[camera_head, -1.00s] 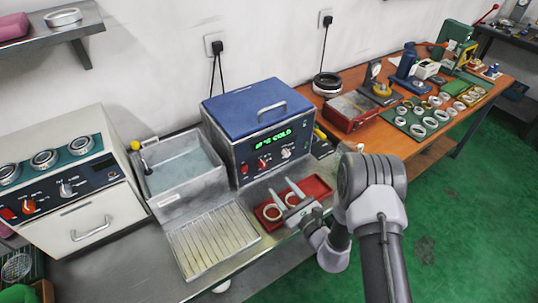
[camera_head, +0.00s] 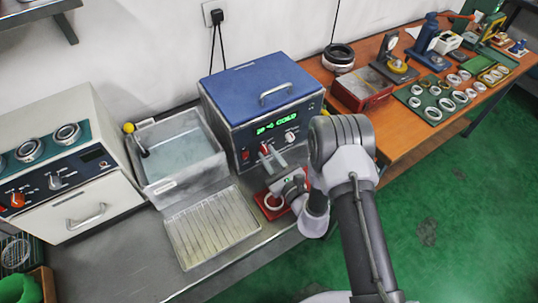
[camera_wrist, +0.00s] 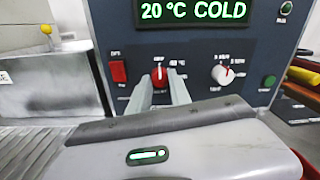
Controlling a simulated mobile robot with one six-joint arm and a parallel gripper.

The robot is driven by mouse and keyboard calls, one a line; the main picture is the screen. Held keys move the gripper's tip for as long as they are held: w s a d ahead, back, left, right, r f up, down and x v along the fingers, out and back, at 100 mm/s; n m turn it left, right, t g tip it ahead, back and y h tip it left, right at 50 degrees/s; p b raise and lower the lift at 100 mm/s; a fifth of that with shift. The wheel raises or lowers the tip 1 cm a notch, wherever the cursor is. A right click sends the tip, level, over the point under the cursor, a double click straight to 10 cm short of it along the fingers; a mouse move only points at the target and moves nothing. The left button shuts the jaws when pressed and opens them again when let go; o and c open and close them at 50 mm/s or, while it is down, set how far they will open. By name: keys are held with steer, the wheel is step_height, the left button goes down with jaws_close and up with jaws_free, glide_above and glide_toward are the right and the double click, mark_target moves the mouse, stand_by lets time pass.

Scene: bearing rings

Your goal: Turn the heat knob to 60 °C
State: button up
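The blue-lidded heater box (camera_head: 262,85) has a dark front panel. In the wrist view its green display (camera_wrist: 194,12) reads "20 °C COLD". The heat knob (camera_wrist: 159,76) is a small red knob with a pale pointer mark pointing roughly up. My gripper (camera_wrist: 159,88) faces the panel, with its two grey fingers apart, one on each side of the knob in the picture. I cannot tell whether the fingertips reach the knob or touch it. In the head view my gripper (camera_head: 270,156) is in front of the panel and hides the knob partly.
A red switch (camera_wrist: 118,72) is left of the knob, and a white knob (camera_wrist: 223,74) and green button (camera_wrist: 269,81) are right of it. A water basin (camera_head: 180,155) stands left of the box. A red tray (camera_head: 266,208) with a ring lies below my gripper.

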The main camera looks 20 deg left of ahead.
steer(key=shift+m, duration=0.3)
jaws_close()
steer(key=m+p, duration=0.1)
steer(key=m, duration=0.3)
steer(key=shift+r+m, duration=0.1)
steer(key=shift+m, duration=0.3)
steer(key=m, duration=0.4)
steer(key=shift+p, duration=0.4)
steer(key=m, duration=0.5)
steer(key=shift+r+m+g+p, duration=0.1)
steer(key=shift+m+g+p, duration=0.2)
steer(key=shift+p, duration=0.1)
steer(key=shift+m, duration=2.2)
steer(key=shift+w, duration=0.1)
steer(key=o, duration=1)
jaws_free()
